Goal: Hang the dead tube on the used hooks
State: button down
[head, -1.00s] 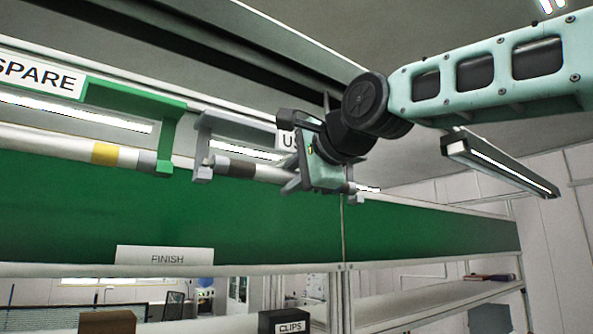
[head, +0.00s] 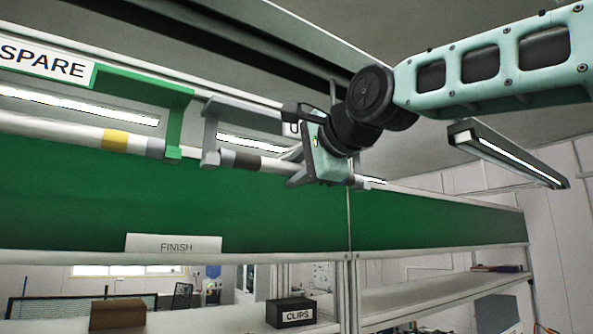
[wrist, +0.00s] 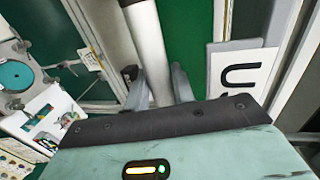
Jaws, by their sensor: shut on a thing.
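The dead tube (head: 272,163) is a pale tube with a dark band near its left end, in the head view. My gripper (head: 300,176) is shut on it, right of the near used hook. The grey used hooks (head: 210,140) hang under the rail; the tube's left end is at the left hook's lip, and its right end is near a second grey lip (head: 361,184). I cannot tell whether the tube rests in them. In the wrist view the tube (wrist: 148,40) runs up from between my fingers (wrist: 160,90). My gripper hides most of the used sign (wrist: 240,75).
A green spare hook (head: 178,110) stands close left of the used hooks, with a yellow-banded tube (head: 70,133) in it. The spare sign (head: 42,63) is above. A green panel (head: 150,195) is behind and below. A lit lamp (head: 510,155) hangs at right, beneath my arm.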

jog(key=shift+f, duration=0.15)
dwell(0.4)
jog(key=c, duration=1.1)
grip_release()
jog(key=b+v, duration=0.7)
jog(key=v, duration=1)
jog(key=shift+s+d, duration=0.15)
jog(key=shift+d, duration=0.05)
